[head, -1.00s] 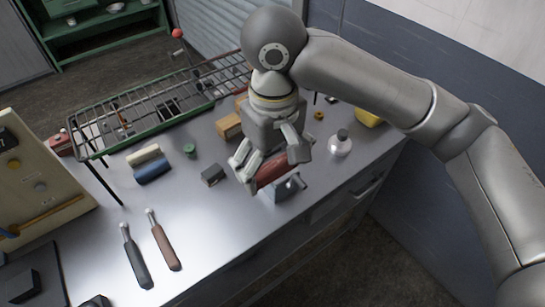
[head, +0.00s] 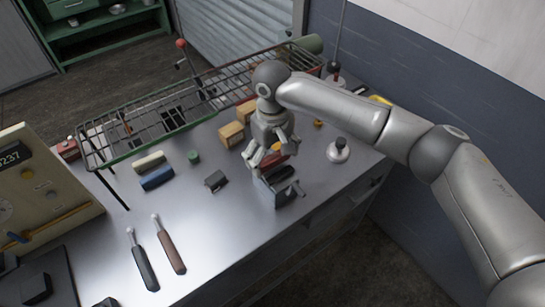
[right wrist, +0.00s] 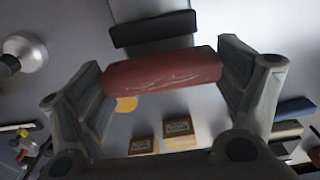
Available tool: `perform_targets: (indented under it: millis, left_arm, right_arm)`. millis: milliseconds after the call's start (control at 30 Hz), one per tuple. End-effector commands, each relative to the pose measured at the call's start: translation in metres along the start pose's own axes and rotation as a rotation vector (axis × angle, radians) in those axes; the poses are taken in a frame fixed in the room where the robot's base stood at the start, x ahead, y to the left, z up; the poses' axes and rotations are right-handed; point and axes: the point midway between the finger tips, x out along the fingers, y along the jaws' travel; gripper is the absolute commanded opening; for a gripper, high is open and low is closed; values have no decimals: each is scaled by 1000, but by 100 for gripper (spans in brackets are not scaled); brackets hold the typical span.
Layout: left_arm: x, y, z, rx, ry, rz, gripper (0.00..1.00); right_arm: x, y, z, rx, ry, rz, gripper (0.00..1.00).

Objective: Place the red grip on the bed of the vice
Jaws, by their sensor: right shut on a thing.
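The red grip (right wrist: 163,74) is held crosswise between the two fingers of my right gripper (right wrist: 160,85) in the right wrist view. In the head view the grip (head: 272,161) is partly hidden by my right gripper (head: 268,160). The vice (head: 283,193), grey with dark jaws, stands on the bench near its right front edge, just below the gripper in the picture. A dark jaw of the vice (right wrist: 153,29) shows beyond the grip in the wrist view. I cannot tell whether the grip touches the vice. My left gripper is not in view.
A wire rack (head: 200,98) with a green frame stands along the back of the bench. Wooden blocks (head: 232,134), a small dark block (head: 215,181) and a white-based knob (head: 338,150) surround the vice. Two handled tools (head: 168,245) lie at the front left.

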Motion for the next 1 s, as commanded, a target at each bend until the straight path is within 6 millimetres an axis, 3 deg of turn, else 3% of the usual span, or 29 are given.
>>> perform_targets:
  millis: [100, 500, 533, 600, 1000]
  left_arm:
    - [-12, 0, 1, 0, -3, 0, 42]
    - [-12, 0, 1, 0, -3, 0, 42]
    - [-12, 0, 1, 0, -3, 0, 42]
    - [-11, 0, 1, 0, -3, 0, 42]
    - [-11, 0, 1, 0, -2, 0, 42]
  right_arm:
    - [11, 0, 1, 1, -2, -1, 64]
    - [19, 0, 1, 1, -1, -1, 64]
    - [20, 0, 1, 1, 0, -1, 90]
    - [20, 0, 1, 1, 0, -1, 99]
    - [18, 0, 1, 1, 0, 0, 100]
